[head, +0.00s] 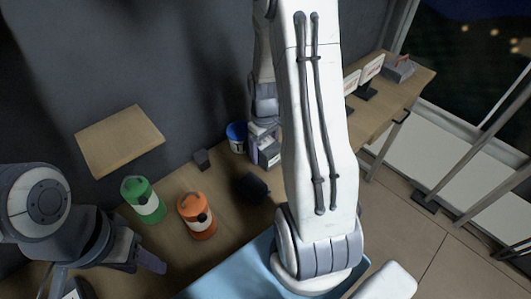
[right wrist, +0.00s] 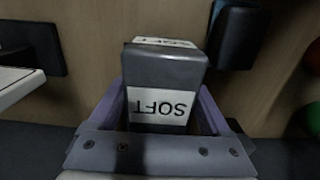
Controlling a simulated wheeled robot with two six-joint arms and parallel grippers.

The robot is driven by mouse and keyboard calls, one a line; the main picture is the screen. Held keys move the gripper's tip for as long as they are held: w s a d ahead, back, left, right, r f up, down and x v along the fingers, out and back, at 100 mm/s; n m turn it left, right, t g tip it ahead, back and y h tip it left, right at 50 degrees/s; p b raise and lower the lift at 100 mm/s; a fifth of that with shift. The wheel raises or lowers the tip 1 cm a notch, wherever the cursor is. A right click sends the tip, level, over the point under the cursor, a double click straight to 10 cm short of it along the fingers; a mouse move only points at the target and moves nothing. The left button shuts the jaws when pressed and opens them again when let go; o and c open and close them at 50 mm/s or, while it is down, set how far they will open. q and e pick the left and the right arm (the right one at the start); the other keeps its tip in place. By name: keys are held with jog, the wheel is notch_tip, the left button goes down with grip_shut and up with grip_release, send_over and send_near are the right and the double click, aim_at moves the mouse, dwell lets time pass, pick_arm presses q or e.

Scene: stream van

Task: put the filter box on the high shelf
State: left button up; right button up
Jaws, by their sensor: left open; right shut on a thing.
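A dark grey box with white labels reading SOFT (right wrist: 165,72), which I take for the filter box, is between the fingers of my right gripper (right wrist: 162,112) in the right wrist view. The gripper is shut on it. In the head view the box (head: 270,153) is small and partly hidden by my right arm, above or near the back of the wooden counter. A pale wooden shelf board (head: 119,141) on the dark wall at the left looks like the high shelf; its top is bare. My left gripper (head: 122,272) is open at the lower left.
A green canister (head: 142,200) and an orange canister (head: 196,215) stand on the counter below the shelf. A blue bucket (head: 237,137), a small dark block (head: 202,159) and a black object (head: 252,188) are nearby. A desk with small screens (head: 372,68) is at the right.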

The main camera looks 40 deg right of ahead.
jog(key=shift+d+f, duration=0.1)
jog(key=shift+f, duration=1.1)
jog(key=shift+f, duration=0.1)
jog(key=shift+f, duration=0.1)
jog(key=o, duration=1.4)
